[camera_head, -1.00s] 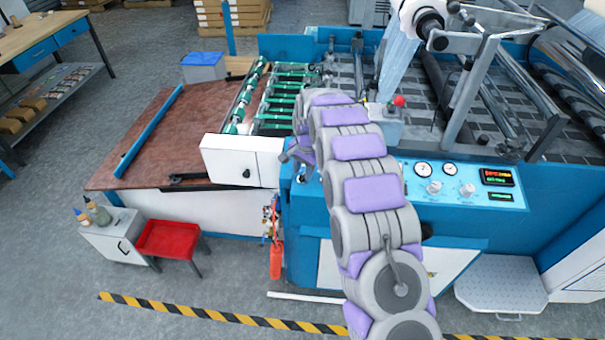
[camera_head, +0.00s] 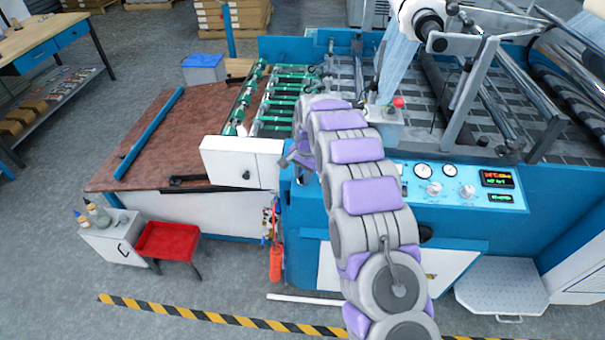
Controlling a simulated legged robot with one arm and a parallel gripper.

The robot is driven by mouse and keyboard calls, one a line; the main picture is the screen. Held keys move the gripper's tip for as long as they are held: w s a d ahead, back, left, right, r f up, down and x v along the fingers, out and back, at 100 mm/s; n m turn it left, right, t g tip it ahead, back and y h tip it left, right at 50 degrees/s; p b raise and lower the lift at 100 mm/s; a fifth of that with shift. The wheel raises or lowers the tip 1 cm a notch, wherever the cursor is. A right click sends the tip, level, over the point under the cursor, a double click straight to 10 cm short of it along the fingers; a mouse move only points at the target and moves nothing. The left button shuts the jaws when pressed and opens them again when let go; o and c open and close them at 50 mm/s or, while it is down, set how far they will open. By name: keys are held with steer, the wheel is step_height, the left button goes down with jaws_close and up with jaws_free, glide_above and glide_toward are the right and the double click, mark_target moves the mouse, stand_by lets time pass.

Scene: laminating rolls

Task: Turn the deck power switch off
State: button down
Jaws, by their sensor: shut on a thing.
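The blue machine's sloping control panel (camera_head: 455,186) carries two round gauges, two knobs and lit displays on its right part. My arm crosses in front of the panel's left part. My gripper (camera_head: 290,161) is at the panel's left end, beside the white feeder end cover, and only partly shows past my arm. It is shut on a small part there, which I take to be the deck power switch. The switch itself is mostly hidden by the gripper and arm, so its position cannot be read.
A red button (camera_head: 398,102) stands on a grey box just behind my arm. Green rollers (camera_head: 285,105) and the brown feed table (camera_head: 150,130) lie to the left. A red stool (camera_head: 167,240) and a grey cabinet (camera_head: 110,236) stand on the floor at front left.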

steer(key=shift+r+n+p, duration=0.1)
steer(key=shift+n+p, duration=0.2)
steer(key=shift+w+a+r+n+p, duration=0.1)
steer(key=shift+r+n+p, duration=0.05)
steer(key=shift+n+p, duration=0.7)
steer(key=n+h+p, duration=0.1)
steer(key=n+p, duration=0.1)
steer(key=n, duration=0.1)
steer(key=shift+n, duration=0.35)
steer(key=n+p, duration=0.1)
steer(key=n, duration=0.2)
steer(key=shift+a+h, duration=0.1)
steer(key=shift+h, duration=0.2)
steer(key=shift+n+p, duration=0.8)
steer(key=shift+n, duration=0.4)
steer(key=shift+f, duration=0.2)
steer(key=c, duration=1.2)
jaws_free()
steer(key=shift+a+h, duration=0.1)
steer(key=shift+h, duration=0.2)
